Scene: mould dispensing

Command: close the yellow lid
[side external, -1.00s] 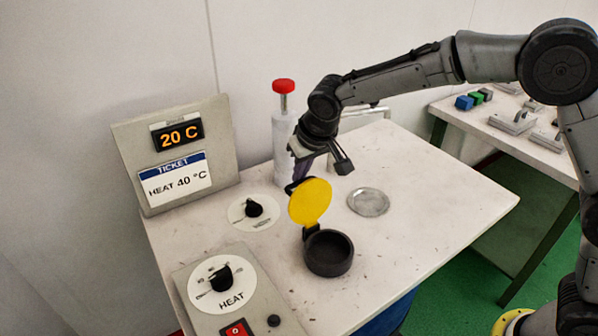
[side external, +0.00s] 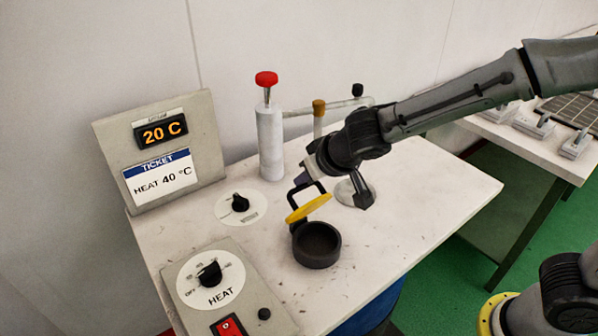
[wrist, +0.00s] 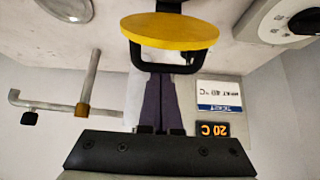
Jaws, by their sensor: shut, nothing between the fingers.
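The yellow lid (side external: 309,207) is tilted partway over the round black mould (side external: 316,258), which stands open on the table. A black loop handle (side external: 319,187) sticks up from the lid.
A metal disc (side external: 346,194) lies behind the mould, partly covered by my gripper. A white cylinder with a red knob (side external: 270,140) and a pipe stand behind. The heat dial (side external: 209,274) and display panel (side external: 160,150) are at left. The front right table is clear.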

